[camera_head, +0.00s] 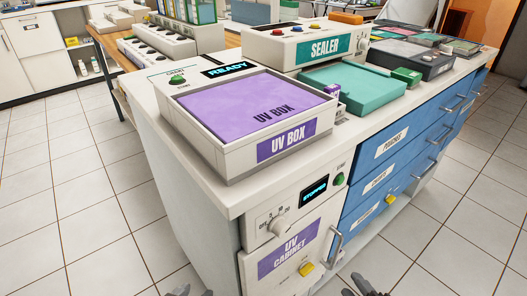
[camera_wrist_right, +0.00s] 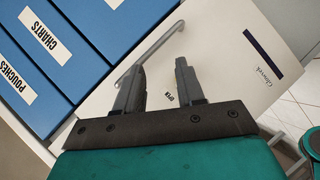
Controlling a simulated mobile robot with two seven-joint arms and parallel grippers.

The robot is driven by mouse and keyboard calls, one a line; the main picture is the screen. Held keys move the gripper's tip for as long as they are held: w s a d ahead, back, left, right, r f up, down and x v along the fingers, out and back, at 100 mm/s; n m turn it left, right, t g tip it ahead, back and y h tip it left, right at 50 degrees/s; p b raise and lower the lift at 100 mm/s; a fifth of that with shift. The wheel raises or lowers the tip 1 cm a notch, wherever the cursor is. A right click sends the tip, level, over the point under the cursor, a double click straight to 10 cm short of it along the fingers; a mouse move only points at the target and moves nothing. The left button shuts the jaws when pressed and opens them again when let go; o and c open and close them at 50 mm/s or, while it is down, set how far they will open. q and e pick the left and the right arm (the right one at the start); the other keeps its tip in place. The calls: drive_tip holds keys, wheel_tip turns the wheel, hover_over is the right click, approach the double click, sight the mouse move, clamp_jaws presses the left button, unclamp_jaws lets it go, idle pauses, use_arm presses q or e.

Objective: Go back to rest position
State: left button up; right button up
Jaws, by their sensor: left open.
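My left gripper (camera_head: 190,292) only just shows at the bottom edge of the head view, in front of the counter, with its fingers apart and mostly cut off. My right gripper (camera_head: 362,286) shows at the bottom edge to the right, low in front of the cabinet. In the right wrist view its two dark fingers (camera_wrist_right: 160,78) stand apart with nothing held between them. A grey bar handle (camera_wrist_right: 150,55) lies beyond the fingers; whether they touch it cannot be told.
A purple-topped UV box (camera_head: 255,115) and a sealer (camera_head: 310,45) stand on the white counter. Below are a UV cabinet (camera_head: 290,255) and blue drawers (camera_head: 400,145) with protruding handles. Tiled floor (camera_head: 70,200) is open on the left. The right wrist view shows a white panel (camera_wrist_right: 240,60).

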drive_tip(key=s+r+m+g+h, duration=0.3)
drive_tip(key=s+r+m+g, duration=0.7)
drive_tip(key=s+m, duration=0.35)
drive_tip(key=w+a+f+n+t+y, duration=0.2)
drive_tip(key=w+a+f+t+y, duration=0.15)
drive_tip(key=w+a+t, duration=0.45)
use_arm(q)
drive_tip(key=s+a+r+y+p, duration=0.1)
drive_tip(key=a+r+p, duration=0.3)
drive_tip(key=r+p, duration=0.9)
drive_tip(key=s+p, duration=0.1)
drive_tip(key=p, duration=0.6)
drive_tip(key=shift+r, duration=0.25)
use_arm(e)
drive_tip(key=d+r, duration=0.2)
drive_tip(key=r, duration=0.5)
drive_tip(key=d+r+h, duration=0.1)
drive_tip(key=d+r, duration=0.1)
drive_tip(key=r, duration=0.5)
drive_tip(key=shift+s+d+m+g, duration=0.3)
drive_tip(key=shift+s+d+m, duration=0.05)
drive_tip(key=shift+s+d, duration=0.05)
use_arm(q)
drive_tip(key=shift+a, duration=0.1)
use_arm(e)
drive_tip(key=shift+r, duration=0.1)
